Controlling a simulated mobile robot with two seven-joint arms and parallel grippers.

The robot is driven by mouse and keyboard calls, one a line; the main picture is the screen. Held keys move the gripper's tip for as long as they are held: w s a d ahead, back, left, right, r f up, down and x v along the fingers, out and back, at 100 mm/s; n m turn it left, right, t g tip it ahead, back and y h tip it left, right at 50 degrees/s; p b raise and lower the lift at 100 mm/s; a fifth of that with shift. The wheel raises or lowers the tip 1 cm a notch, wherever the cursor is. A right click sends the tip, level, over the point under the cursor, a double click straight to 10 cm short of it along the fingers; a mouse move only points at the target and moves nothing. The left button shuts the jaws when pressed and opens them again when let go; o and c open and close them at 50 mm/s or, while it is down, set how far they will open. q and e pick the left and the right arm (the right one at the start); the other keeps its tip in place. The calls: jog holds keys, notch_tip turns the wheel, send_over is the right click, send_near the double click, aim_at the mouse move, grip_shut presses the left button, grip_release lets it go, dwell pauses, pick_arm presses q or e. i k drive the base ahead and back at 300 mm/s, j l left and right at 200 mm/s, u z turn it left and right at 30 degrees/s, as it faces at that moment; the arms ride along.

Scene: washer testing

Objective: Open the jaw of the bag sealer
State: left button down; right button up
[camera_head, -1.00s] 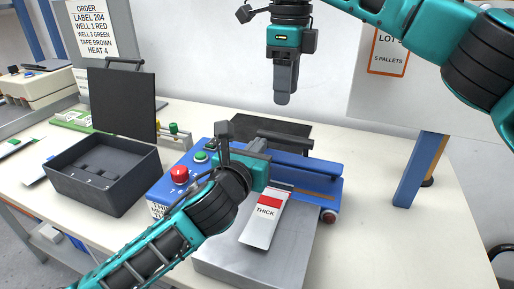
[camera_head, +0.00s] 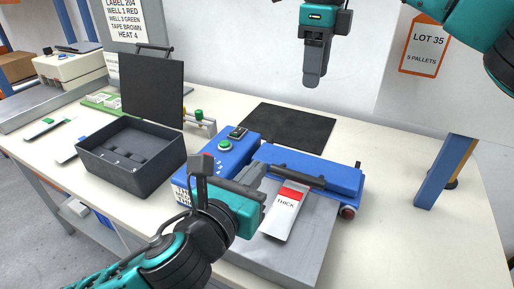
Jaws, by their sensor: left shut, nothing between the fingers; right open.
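The blue bag sealer (camera_head: 339,176) stands on the table with a grey plate in front. Its jaw, a blue bar with a black handle (camera_head: 300,177) along the front, appears down across the plate. A white bag (camera_head: 283,219) with a red band marked "THICK" lies on the plate, its far end at the jaw. My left gripper (camera_head: 262,184) is shut and empty, just left of the handle. I cannot tell whether it touches the sealer. My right gripper (camera_head: 311,82) is open, seen edge-on, pointing down high above the sealer's back.
A green button (camera_head: 224,145) is on the sealer's control box. A dark open bin (camera_head: 132,170) stands to the left, and a black mat (camera_head: 289,127) lies behind the sealer. A blue post (camera_head: 436,183) stands at right. Table between post and sealer is clear.

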aim_at(313, 171)
jog(key=k+j, duration=0.3)
jog(key=k, duration=0.15)
jog(key=k+j, duration=0.25)
jog(key=k, duration=0.2)
